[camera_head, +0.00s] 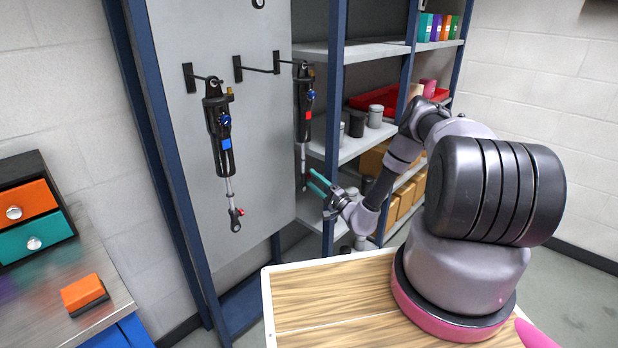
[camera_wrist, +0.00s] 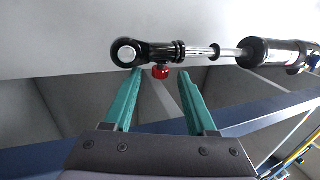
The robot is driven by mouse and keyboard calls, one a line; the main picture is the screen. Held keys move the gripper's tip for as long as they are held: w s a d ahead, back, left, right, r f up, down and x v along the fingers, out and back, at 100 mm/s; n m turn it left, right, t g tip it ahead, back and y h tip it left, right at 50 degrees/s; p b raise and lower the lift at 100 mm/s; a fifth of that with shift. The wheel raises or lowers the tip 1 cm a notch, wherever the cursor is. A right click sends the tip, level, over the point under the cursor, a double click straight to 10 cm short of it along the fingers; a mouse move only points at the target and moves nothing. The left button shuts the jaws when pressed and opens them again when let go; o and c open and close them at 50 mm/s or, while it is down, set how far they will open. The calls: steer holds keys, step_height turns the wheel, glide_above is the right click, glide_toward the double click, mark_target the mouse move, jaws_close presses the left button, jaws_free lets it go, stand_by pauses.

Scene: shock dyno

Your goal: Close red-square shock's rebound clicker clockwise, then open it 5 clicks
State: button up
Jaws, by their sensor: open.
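The red-square shock (camera_head: 304,112) hangs on the grey panel, a black body with a red square and a thin silver rod below. My gripper (camera_head: 319,182) is beside its lower end, with its teal fingers open and empty. In the wrist view, a shock (camera_wrist: 202,52) lies across the picture, its eye end at left and black body at right; its square is not visible. By its place it appears to be the red-square one. A red knob (camera_wrist: 161,72) sits by its eye end, in line with the gap between my fingertips (camera_wrist: 160,78). I cannot tell whether the fingers overlap the knob in depth.
A blue-square shock (camera_head: 221,135) hangs to the left, with its own red knob (camera_head: 240,211). A blue shelf post (camera_head: 334,120) and shelves with cans and boxes stand close to the right. A drawer unit (camera_head: 32,215) is at far left.

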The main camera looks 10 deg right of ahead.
steer(key=v, duration=0.8)
steer(key=s+a+r+n+g+y, duration=0.1)
steer(key=s+a+r+n+g, duration=0.25)
steer(key=r+g, duration=0.45)
steer(key=s+a+r+n+g, duration=0.2)
steer(key=r+n+g, duration=0.2)
steer(key=r, duration=0.8)
steer(key=s+a+r+n+g+y, duration=0.1)
steer(key=s+a+r+n+g, duration=0.2)
steer(key=r+g, duration=0.5)
steer(key=s+d+r+m+t+h, duration=0.1)
steer(key=s+d+r+t+h, duration=0.1)
steer(key=s+r, duration=0.5)
steer(key=s+d+r+m+t+h, duration=0.1)
steer(key=s+d+r+t+h, duration=0.2)
steer(key=s+r+h, duration=0.3)
steer(key=s+d+r+m+t+h, duration=0.2)
steer(key=s+d+r+t+h, duration=0.1)
steer(key=s+r, duration=0.7)
steer(key=shift+r+t+h, duration=0.3)
steer(key=shift+t+h, duration=0.5)
steer(key=shift+h, duration=0.1)
